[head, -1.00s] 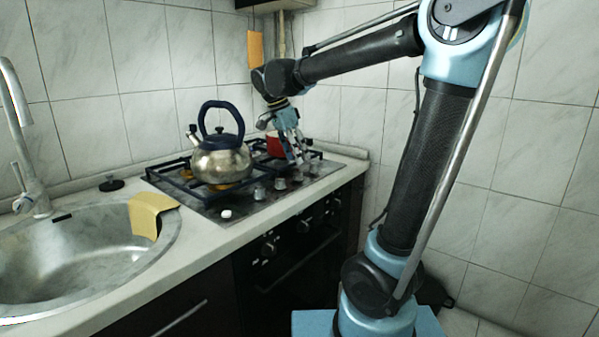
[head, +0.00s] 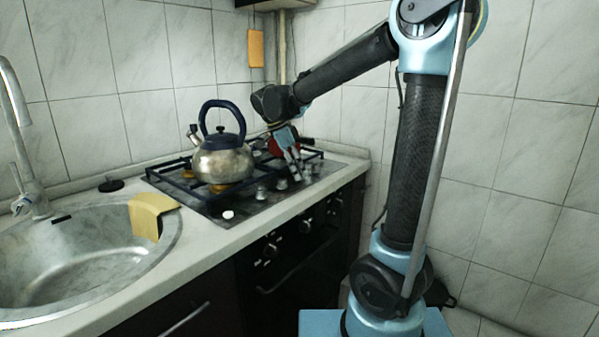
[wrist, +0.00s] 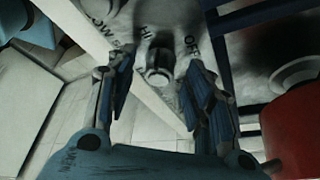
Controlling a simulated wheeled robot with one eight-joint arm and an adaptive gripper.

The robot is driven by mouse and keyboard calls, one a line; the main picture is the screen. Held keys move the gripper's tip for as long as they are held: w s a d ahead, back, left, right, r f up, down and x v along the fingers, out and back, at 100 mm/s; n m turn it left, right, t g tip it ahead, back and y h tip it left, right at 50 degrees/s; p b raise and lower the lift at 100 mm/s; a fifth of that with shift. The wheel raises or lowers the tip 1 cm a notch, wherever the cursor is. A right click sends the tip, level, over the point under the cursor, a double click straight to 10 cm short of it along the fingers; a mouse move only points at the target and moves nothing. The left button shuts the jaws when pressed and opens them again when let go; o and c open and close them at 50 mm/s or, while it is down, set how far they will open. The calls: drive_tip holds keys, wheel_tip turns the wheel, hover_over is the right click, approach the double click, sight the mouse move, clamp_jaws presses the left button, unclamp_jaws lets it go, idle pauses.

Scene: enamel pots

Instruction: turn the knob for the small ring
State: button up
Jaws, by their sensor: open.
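Several knobs stand in a row along the front of the black hob, among them a grey one (head: 261,192) and a white one (head: 228,214). In the wrist view one knob (wrist: 158,70) shows between my fingertips, with the letters LOW, HI and OFF around it. My gripper (head: 296,172) is open and points down over the right part of the row. It also shows in the wrist view (wrist: 158,62), one finger on each side of that knob. I cannot tell whether a finger touches it. Which ring each knob serves is not readable.
A steel kettle (head: 223,163) with a dark blue handle stands on the hob's left part. A red pot (head: 274,147) is behind my gripper and shows close at right in the wrist view (wrist: 297,130).

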drive_tip(key=shift+d+f, duration=0.15)
drive_tip(key=shift+f, duration=0.25)
